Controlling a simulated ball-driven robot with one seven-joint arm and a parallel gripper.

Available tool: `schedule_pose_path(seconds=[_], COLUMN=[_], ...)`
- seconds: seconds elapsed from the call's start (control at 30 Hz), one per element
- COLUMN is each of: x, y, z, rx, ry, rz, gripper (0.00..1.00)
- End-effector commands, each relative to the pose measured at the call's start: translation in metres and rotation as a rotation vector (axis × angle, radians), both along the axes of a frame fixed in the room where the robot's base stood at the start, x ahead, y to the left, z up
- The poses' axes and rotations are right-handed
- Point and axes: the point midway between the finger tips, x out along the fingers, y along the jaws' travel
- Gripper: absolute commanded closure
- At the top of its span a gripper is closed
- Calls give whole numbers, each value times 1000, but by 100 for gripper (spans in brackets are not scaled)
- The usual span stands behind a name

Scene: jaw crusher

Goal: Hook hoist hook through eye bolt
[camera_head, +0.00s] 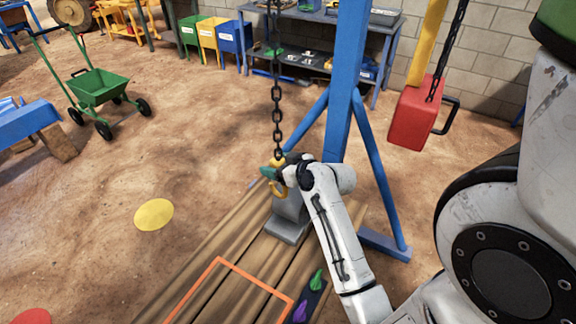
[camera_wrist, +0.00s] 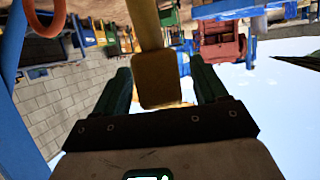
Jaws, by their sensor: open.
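The yellow hoist hook (camera_head: 278,188) hangs at the lower end of a dark chain (camera_head: 277,105), just above a grey block (camera_head: 288,222) on the wooden planks. My gripper (camera_head: 268,173) is at the top of the hook, with its teal fingers beside it. In the wrist view, my gripper (camera_wrist: 162,85) is open, with a yellow piece (camera_wrist: 160,80), apparently part of the hook, between the fingers. Gaps show on both sides of it. I cannot make out the eye bolt clearly; my gripper and the hook cover part of the block.
A blue post (camera_head: 345,85) with angled braces stands just behind the block. A red box (camera_head: 418,115) hangs at the right. An orange rectangle (camera_head: 222,262) marks the planks in front. A green cart (camera_head: 98,88) stands far left. Open dirt floor lies left of the planks.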

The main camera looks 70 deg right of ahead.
Motion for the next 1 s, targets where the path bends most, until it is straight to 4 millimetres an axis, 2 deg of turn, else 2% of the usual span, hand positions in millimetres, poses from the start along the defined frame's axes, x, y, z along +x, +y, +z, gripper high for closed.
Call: schedule_pose_path(seconds=[0.2, 0.47, 1.0], x=[11, 12, 12], y=[-6, -6, -6], z=[-5, -6, -6], rx=[-1, -1, -1], ry=[1, 1, 0], rz=[-1, -1, 0], gripper=[28, 28, 77])
